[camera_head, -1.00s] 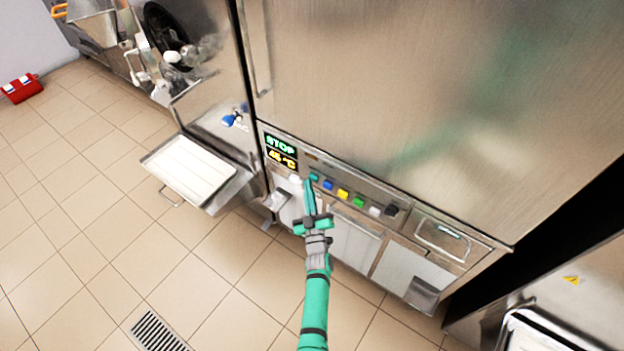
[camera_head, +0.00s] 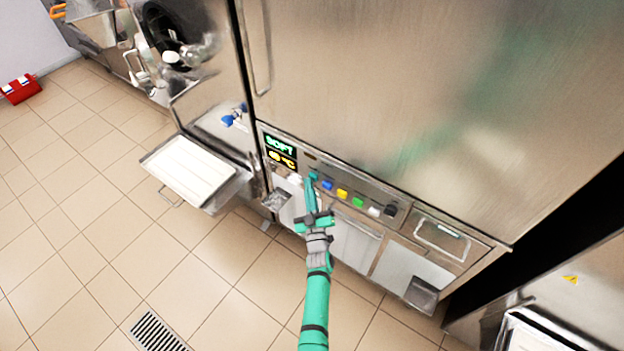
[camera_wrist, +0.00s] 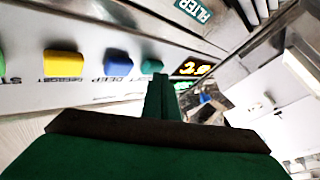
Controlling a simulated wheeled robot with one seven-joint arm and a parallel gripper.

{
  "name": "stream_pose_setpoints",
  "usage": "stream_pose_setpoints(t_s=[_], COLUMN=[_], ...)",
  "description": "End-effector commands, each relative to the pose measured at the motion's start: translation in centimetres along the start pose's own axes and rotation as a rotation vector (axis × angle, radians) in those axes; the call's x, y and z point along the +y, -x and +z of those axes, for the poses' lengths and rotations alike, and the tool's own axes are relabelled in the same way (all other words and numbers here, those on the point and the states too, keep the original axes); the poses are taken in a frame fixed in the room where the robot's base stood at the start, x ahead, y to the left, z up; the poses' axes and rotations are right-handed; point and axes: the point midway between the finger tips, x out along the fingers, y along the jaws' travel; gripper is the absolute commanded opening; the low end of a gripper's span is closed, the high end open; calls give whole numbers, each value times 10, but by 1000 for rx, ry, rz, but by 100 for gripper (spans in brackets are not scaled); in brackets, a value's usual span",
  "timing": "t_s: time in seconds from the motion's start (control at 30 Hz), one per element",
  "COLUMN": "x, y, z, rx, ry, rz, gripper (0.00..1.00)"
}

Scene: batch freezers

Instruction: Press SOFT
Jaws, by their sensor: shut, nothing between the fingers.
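The control panel (camera_head: 378,192) on the steel freezer has a row of coloured buttons and a display (camera_head: 280,151) that reads SOFT in green over a yellow temperature. The teal button (camera_wrist: 151,66) is at the display end of the coloured row; its label is hidden from me. My gripper (camera_head: 312,182) is shut and empty, its fingertips right at the teal button. In the wrist view my fingertips (camera_wrist: 159,77) overlap the button's lower edge; I cannot tell whether they touch it.
Blue (camera_head: 327,185), yellow (camera_head: 342,194), green (camera_head: 358,202), white (camera_head: 374,211) and black (camera_head: 391,210) controls continue rightward. A white tray (camera_head: 190,171) juts out left of the panel. The tiled floor in front is clear, with a drain grate (camera_head: 157,331).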

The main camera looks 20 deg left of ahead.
Motion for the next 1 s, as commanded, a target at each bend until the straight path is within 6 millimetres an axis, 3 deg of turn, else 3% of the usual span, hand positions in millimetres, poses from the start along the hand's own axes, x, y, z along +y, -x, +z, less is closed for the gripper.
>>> stream_pose_setpoints(t_s=[0.53, 1.0], x=[2, -7], y=[-2, 11], z=[1, -9], rx=[0, 1], ry=[0, 0], rz=[2, 1], gripper=[0, 0])
